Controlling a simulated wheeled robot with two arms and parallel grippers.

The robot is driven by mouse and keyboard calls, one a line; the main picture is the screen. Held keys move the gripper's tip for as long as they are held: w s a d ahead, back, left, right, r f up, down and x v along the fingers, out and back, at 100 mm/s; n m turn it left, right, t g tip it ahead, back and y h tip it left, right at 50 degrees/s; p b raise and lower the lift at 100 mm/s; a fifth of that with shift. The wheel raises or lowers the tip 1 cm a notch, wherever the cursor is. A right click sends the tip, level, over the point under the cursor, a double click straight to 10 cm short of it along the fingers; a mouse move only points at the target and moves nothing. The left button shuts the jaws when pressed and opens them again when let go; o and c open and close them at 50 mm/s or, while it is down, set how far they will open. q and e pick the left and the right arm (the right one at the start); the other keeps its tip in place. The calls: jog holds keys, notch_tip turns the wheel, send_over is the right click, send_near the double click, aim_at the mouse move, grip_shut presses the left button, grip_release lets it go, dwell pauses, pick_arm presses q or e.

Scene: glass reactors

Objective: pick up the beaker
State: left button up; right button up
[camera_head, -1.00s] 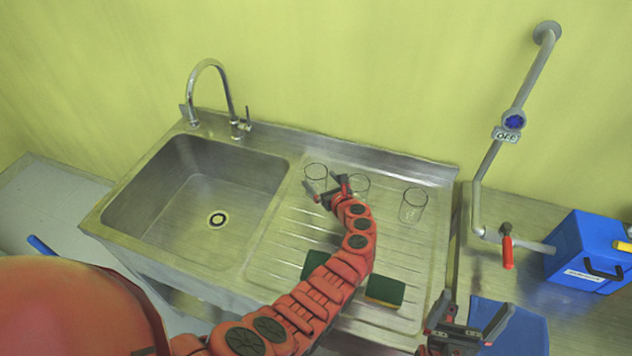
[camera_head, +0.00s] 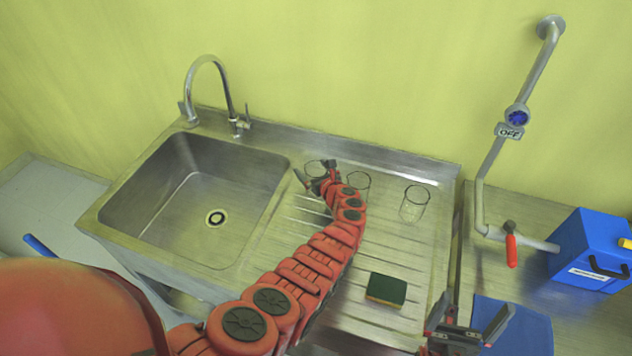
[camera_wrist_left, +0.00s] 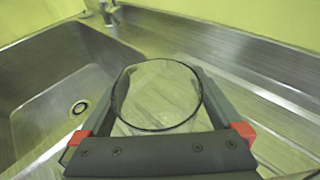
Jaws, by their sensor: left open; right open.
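Three clear glass beakers stand on the ribbed drainboard. The left beaker (camera_head: 314,168) is partly hidden by my left gripper (camera_head: 316,174), whose open fingers are at it. In the left wrist view this beaker (camera_wrist_left: 158,92) stands upright between the spread fingers of the gripper (camera_wrist_left: 160,100), its round rim facing the camera. Contact with the fingers cannot be told. The middle beaker (camera_head: 359,183) is just right of my left wrist. The right beaker (camera_head: 414,204) stands apart. My right gripper (camera_head: 468,322) is open and empty at the bottom right, over the counter's front.
The sink basin (camera_head: 190,205) with a tall faucet (camera_head: 209,65) lies to the left. A green and yellow sponge (camera_head: 386,289) lies on the drainboard's front. A pipe with a red-handled valve (camera_head: 511,248) and a blue box (camera_head: 592,252) are at the right.

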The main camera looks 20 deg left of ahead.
pick_arm(q)
jog(key=shift+c, duration=0.2)
jog(key=c, duration=1.1)
jog(key=shift+c, duration=0.2)
